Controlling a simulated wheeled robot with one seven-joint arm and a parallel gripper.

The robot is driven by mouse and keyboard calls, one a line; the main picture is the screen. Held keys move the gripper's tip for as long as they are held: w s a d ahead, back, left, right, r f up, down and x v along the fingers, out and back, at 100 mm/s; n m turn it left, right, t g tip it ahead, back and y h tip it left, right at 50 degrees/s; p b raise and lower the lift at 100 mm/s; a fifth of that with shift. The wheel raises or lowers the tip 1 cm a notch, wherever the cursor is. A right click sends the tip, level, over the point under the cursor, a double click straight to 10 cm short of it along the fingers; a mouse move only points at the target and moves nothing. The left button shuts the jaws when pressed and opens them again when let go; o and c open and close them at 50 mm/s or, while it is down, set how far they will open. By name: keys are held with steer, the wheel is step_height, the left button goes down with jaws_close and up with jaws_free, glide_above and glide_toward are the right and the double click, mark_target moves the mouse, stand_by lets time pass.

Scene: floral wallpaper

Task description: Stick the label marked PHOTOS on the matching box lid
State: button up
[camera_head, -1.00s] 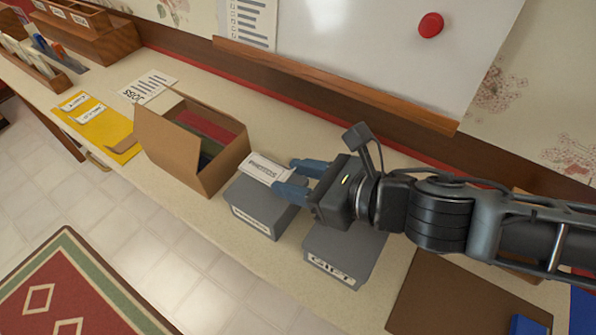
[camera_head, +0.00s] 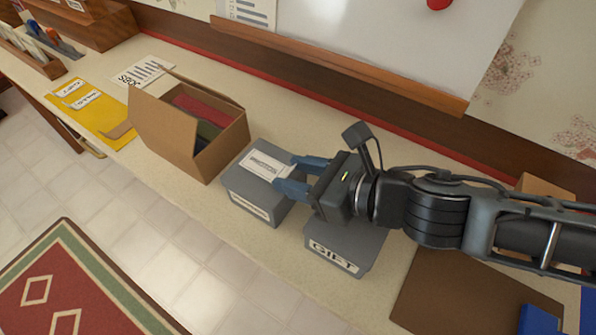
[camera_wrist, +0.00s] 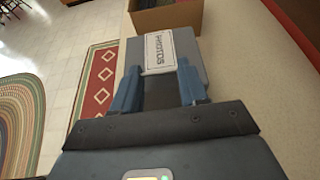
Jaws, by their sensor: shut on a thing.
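My gripper (camera_head: 292,178) is shut on a white label (camera_head: 264,165) at the top of a grey box (camera_head: 262,202). In the wrist view the label (camera_wrist: 161,52) reads PHOTOS and lies between the blue fingertips (camera_wrist: 158,88), over the grey lid (camera_wrist: 188,46). It looks very close to the lid; I cannot tell whether it touches. The box's front carries a white strip (camera_head: 249,206) whose text is too small to read. A second grey box (camera_head: 343,250), marked GIFT, stands to the right, partly under my arm.
An open cardboard box (camera_head: 168,146) with red and green things stands just left of the grey boxes. A yellow folder (camera_head: 95,118) lies further left. A brown board (camera_head: 430,290) lies at the right. The whiteboard ledge (camera_head: 330,65) runs behind.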

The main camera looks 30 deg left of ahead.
steer(key=shift+f+b, duration=0.45)
steer(key=shift+f, duration=0.1)
stand_by(1.0)
steer(key=o, duration=1.2)
steer(key=o, duration=0.5)
steer(key=shift+p+v, duration=0.75)
steer(key=shift+v, duration=2.8)
